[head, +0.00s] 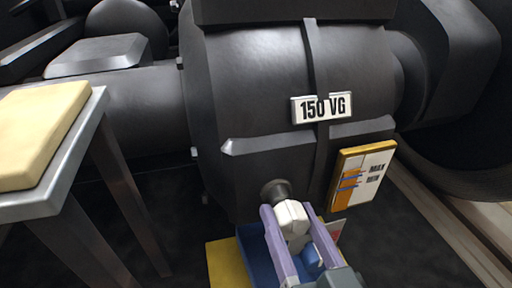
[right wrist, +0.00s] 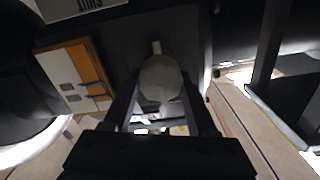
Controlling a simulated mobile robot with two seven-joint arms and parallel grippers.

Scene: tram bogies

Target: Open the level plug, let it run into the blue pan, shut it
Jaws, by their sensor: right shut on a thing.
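The pale, off-white level plug (head: 291,217) is at the dark round boss (head: 275,189) low on the black gear case. My right gripper (head: 287,210) has its two lilac fingers shut on either side of the plug. In the right wrist view the plug (right wrist: 160,78) shows as a round pale head between the dark fingers. I cannot tell whether it is still seated in the boss. The blue pan (head: 256,256) lies below, partly hidden by the gripper. No running oil can be made out. My left gripper is out of view.
A gauge plate (head: 362,175) marked MAX and MIN is right of the plug. A "150 VG" label (head: 322,107) is above. A yellow surface (head: 222,262) lies by the pan. A metal table (head: 60,197) with a cream block (head: 38,130) stands at left.

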